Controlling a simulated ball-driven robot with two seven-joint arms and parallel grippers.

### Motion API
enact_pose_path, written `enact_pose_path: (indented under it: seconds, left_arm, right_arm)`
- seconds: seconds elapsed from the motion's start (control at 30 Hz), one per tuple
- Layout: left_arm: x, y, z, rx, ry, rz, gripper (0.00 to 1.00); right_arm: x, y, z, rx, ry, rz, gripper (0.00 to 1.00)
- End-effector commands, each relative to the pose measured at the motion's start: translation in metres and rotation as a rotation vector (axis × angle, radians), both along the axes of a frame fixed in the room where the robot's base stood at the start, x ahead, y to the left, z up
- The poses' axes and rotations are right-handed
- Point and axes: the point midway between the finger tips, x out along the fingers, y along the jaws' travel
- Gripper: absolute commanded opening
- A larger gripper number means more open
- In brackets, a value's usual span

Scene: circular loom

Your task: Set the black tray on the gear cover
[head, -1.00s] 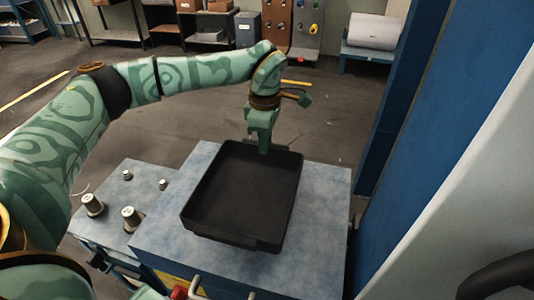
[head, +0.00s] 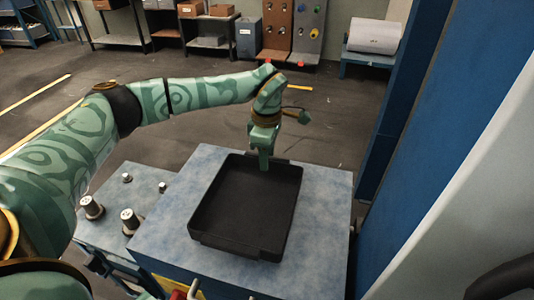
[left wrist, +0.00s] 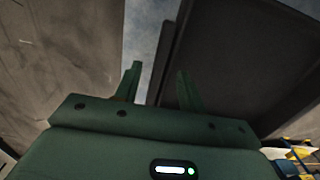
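The black tray (head: 243,202) is shallow and rectangular. In the head view it lies flat on the blue-grey top of the gear cover (head: 325,190), turned slightly, within the cover's edges. My left gripper (head: 264,163) points down at the tray's far rim. In the left wrist view the fingers of this gripper (left wrist: 158,85) stand apart, and the tray's dark wall (left wrist: 165,60) runs up between them with a visible gap on its left. The tray is empty. My right gripper is not in view.
A lower blue-grey surface (head: 112,208) on the left carries several metal posts. A blue upright (head: 395,110) stands on the right. Shelves and floor lie behind.

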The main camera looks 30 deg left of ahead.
Motion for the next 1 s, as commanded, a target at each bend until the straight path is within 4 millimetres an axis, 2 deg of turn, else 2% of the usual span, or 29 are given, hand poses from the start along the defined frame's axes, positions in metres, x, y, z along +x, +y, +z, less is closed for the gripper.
enact_pose_path:
  seconds: [0.17,0.27,0.5,0.7,0.83,1.0]
  left_arm:
    - [0.0,0.0,0.004,0.0,-0.002,0.0,0.4]
    - [0.001,0.0,0.019,-0.001,-0.005,-0.001,0.4]
    - [0.001,0.001,0.076,0.0,-0.006,0.0,0.4]
    - [0.001,0.001,0.111,0.001,-0.004,0.0,0.4]
    - [0.001,0.001,0.121,0.0,-0.001,0.0,0.4]
    - [0.001,0.001,0.122,0.0,0.0,0.0,0.4]
  right_arm:
    - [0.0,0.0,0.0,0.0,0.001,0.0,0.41]
    - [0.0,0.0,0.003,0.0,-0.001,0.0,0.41]
    - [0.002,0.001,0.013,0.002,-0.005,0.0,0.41]
    - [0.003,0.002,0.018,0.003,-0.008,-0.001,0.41]
    - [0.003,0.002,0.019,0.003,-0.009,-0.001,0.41]
    - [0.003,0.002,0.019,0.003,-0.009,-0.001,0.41]
